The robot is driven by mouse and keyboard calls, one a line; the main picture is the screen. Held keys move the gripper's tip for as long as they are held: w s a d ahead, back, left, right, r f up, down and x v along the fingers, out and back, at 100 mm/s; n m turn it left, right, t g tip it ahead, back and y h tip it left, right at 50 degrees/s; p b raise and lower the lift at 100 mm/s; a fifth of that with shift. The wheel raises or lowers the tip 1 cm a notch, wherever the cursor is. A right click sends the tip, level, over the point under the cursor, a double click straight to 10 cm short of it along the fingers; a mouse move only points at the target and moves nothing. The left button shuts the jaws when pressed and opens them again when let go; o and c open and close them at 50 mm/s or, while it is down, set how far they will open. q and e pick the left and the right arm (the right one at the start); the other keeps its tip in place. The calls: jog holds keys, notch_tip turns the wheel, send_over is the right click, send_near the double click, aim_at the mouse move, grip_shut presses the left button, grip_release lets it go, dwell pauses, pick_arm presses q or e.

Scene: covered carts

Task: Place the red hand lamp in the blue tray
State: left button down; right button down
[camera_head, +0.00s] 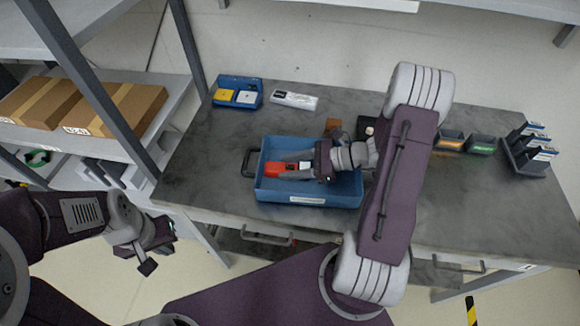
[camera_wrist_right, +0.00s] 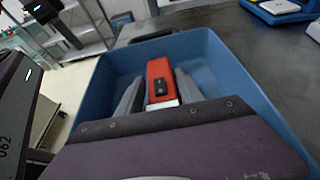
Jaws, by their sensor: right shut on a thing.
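The red hand lamp (camera_head: 280,168) is in the blue tray (camera_head: 318,198), near its left side, with my right gripper (camera_head: 296,170) shut on it. In the right wrist view the red lamp (camera_wrist_right: 160,80) lies between the two grey fingers of my right gripper (camera_wrist_right: 158,92), with the walls of the blue tray (camera_wrist_right: 245,75) around it. I cannot tell whether the lamp touches the tray floor. My right arm and wrist cover the tray's right part. My left gripper (camera_head: 150,258) hangs left of the cart, away from the tray; its fingers are too unclear to judge.
A small blue bin (camera_head: 238,92) with yellow and white items and a white packet (camera_head: 294,100) lie at the back left of the grey cart top (camera_head: 220,140). Dark bins (camera_head: 482,144) and a rack (camera_head: 526,150) stand at the right. A shelf with cardboard boxes (camera_head: 115,108) is at left.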

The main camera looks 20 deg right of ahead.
jog(key=shift+f, duration=0.2)
jog(key=c, duration=0.8)
grip_release()
jog(key=shift+r, duration=0.1)
jog(key=shift+o, duration=0.2)
jog(key=shift+r, duration=0.15)
jog(key=shift+s+d+r, duration=0.15)
jog(key=shift+d, duration=0.1)
jog(key=v, duration=1.1)
jog(key=shift+s+d+r, duration=0.1)
jog(key=shift+d+r, duration=0.05)
